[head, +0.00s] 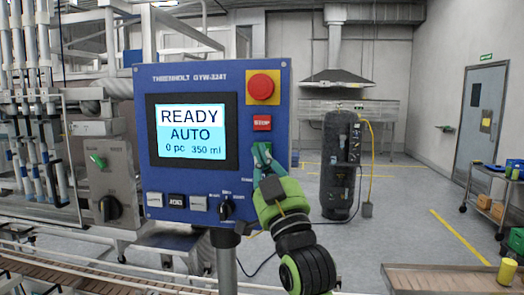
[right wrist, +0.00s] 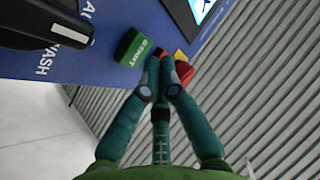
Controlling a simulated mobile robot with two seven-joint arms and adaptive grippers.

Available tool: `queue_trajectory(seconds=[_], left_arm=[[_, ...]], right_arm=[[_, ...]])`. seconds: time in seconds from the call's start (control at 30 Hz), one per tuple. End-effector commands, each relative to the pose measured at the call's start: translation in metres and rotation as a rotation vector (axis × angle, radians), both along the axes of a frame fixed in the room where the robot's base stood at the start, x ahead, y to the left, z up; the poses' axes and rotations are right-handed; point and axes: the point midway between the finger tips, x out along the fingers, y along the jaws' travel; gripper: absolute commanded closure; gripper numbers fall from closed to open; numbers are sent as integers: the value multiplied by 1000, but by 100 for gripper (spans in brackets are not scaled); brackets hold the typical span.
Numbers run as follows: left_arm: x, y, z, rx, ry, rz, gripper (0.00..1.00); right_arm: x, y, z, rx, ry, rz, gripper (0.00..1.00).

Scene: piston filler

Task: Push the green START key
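The green START key (right wrist: 131,47) shows in the right wrist view on the blue control panel (head: 157,84). In the head view my right gripper covers most or all of it. My right gripper (head: 261,147) is at the panel's right side, just below the red STOP key (head: 262,123). In the right wrist view its fingertips (right wrist: 160,56) are together with nothing between them, just right of the START key. I cannot tell whether they touch the panel. The screen (head: 192,132) reads READY, AUTO, 0 pc, 350 ml. My left gripper is not in view.
A red emergency-stop button (head: 261,86) on a yellow plate sits above the STOP key. A black selector knob (head: 226,206) and several small keys line the panel's bottom. A grey box (head: 112,184) with another knob stands left. A conveyor (head: 60,270) runs below.

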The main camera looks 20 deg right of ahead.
Motion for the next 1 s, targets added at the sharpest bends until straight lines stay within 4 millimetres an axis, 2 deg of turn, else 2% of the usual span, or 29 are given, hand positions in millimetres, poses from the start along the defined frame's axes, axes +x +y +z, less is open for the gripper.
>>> queue_trajectory(seconds=[1.0], left_arm=[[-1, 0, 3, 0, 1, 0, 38]], right_arm=[[9, -5, 0, 0, 0, 0, 100]])
